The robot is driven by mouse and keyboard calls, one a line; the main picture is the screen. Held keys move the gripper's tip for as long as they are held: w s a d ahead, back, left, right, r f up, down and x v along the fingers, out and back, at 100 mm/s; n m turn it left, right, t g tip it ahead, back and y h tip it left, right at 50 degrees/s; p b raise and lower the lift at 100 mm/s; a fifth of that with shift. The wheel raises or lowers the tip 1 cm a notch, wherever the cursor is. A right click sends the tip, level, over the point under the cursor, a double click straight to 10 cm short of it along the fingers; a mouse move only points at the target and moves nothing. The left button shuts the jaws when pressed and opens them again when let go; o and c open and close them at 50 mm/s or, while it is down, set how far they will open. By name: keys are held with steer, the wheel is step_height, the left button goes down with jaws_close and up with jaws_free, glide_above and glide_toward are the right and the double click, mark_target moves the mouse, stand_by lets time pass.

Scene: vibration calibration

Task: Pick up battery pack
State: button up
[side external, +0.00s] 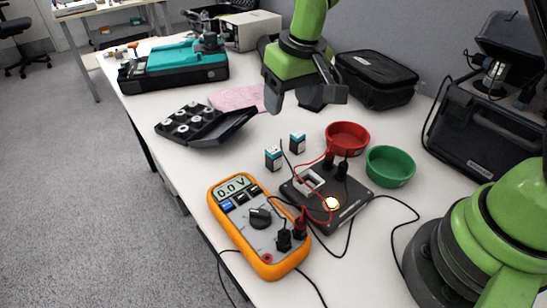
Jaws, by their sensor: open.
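Two small battery packs, dark with light blue and white labels, stand upright on the white table: one battery pack (273,158) nearer the multimeter and another battery pack (297,142) just behind and right of it. My gripper (306,103) hangs above the table behind them, with its fingers apart and nothing seen between them. It is clear of both packs. A black board (345,206) with a white holder, a lit round lamp and red and black leads lies right of the packs. An orange multimeter (240,222) reading 0.0 V lies in front.
A red bowl (347,138) and a green bowl (391,166) stand right of the packs. A black open case (205,126) with round pieces is at left, a pink cloth (238,98) behind it. A black bag (376,79) is at back right. Cables trail around the board and multimeter.

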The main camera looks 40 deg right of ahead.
mark_target(273, 149)
steer(key=shift+n+g, duration=0.4)
steer(key=f, duration=0.3)
steer(key=w+f, duration=0.1)
steer(key=f, duration=0.2)
steer(key=w+a+f, duration=0.1)
steer(key=f, duration=0.2)
steer(key=shift+f, duration=0.3)
steer(key=shift+w+f, duration=0.2)
steer(key=shift+f, duration=0.85)
steer(key=shift+w+f, duration=0.25)
steer(key=shift+f, duration=0.75)
steer(key=shift+w+f, duration=0.2)
steer(key=shift+f, duration=0.85)
steer(key=shift+c, duration=0.2)
steer(key=c, duration=1)
